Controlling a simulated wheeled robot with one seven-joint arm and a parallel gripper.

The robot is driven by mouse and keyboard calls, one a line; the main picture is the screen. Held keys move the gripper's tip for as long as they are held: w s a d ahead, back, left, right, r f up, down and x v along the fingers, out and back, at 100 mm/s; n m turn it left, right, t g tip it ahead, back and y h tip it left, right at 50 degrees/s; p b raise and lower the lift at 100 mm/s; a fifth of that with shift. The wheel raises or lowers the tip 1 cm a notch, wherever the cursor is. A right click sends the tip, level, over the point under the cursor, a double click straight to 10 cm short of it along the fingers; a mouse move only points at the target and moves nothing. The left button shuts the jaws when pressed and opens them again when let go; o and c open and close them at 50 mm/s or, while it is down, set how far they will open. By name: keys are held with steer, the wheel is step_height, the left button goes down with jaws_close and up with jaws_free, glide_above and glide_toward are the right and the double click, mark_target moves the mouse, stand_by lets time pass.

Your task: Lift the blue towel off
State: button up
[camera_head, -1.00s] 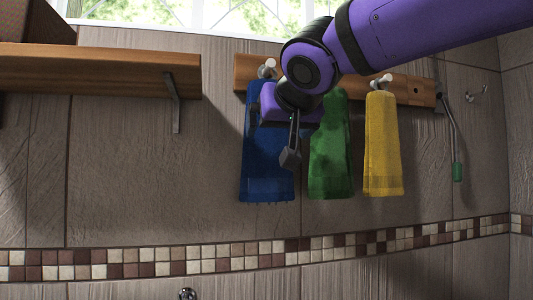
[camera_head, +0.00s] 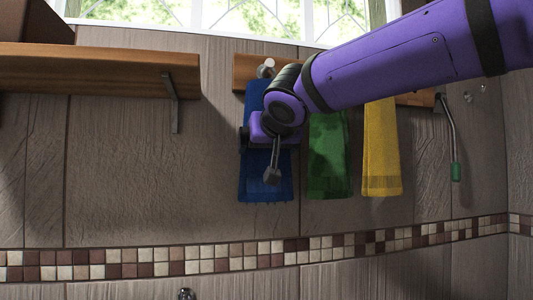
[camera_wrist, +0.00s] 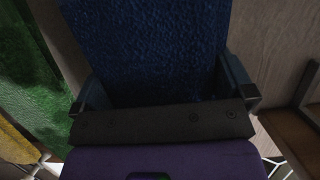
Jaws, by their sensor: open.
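The blue towel (camera_head: 257,184) hangs flat against the tiled wall from a peg (camera_head: 266,67) on a wooden rail. My gripper (camera_head: 258,156) is in front of the towel's middle and hides part of it. In the wrist view the blue towel (camera_wrist: 150,45) fills the space between the two spread fingers of my gripper (camera_wrist: 166,88), with one finger beside each edge. The fingers are open and not closed on the cloth. Whether either finger touches it I cannot tell.
A green towel (camera_head: 328,165) hangs close to the right, with a yellow towel (camera_head: 381,150) further right. A wooden shelf (camera_head: 100,68) with a metal bracket juts out on the left. A green-handled tool (camera_head: 455,160) hangs at the rail's right end.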

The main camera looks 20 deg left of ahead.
steer(key=shift+c, duration=0.5)
steer(key=c, duration=0.7)
steer(key=shift+r, duration=0.15)
steer(key=shift+r, duration=0.2)
steer(key=s+d, duration=0.3)
steer(key=s, duration=0.2)
steer(key=s+d, duration=0.3)
steer(key=s, duration=0.2)
steer(key=s+d, duration=0.3)
steer(key=s, duration=0.2)
steer(key=shift+s+d, duration=0.2)
steer(key=shift+d, duration=0.05)
